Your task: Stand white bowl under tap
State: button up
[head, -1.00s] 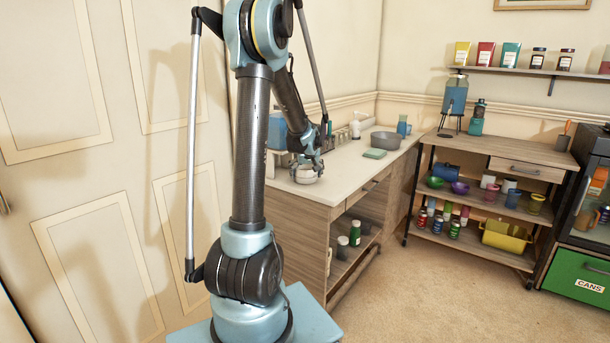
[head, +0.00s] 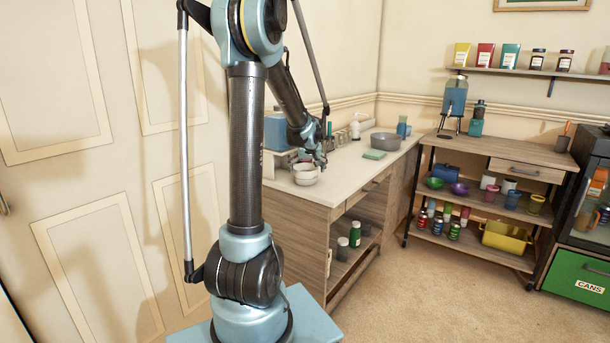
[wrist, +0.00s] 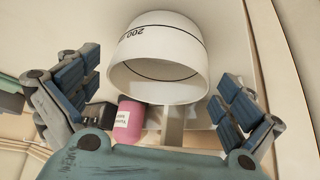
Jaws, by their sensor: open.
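The white bowl (head: 305,179) stands upright at the near left end of the pale counter, with its open top showing. In the wrist view the white bowl (wrist: 160,45), with a dark line and "200" on its side, lies ahead of my gripper, between the directions of the fingers. My gripper (head: 321,161) is just right of and slightly above the bowl in the head view.
A grey basin (head: 385,141) and a green sponge-like block (head: 374,155) sit farther along the counter (head: 340,178). A blue container (head: 276,130) is partly behind my arm. A teal bottle (head: 477,122) stands beside the dispenser. The right cart top (head: 500,149) has bare room.

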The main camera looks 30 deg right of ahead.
jog(key=v, duration=0.8)
jog(key=s+a+n+g+y, duration=0.1)
jog(key=s+a, duration=0.2)
jog(key=a, duration=1)
jog(key=s+a+n+y, duration=0.1)
jog(key=s+a, duration=0.2)
jog(key=a, duration=1.1)
jog(key=s+a+f+n+g, duration=0.1)
jog(key=s+a+f, duration=0.5)
jog(key=s+a, duration=0.2)
jog(key=s+a+f+n+g, duration=0.1)
jog(key=s+a+f, duration=0.4)
jog(key=s+a, duration=0.3)
jog(key=s, duration=0.3)
jog(key=shift+s+f+n+g+y, duration=0.25)
jog(key=shift+f+n+g+y, duration=0.05)
jog(key=shift+f+n+g, duration=0.1)
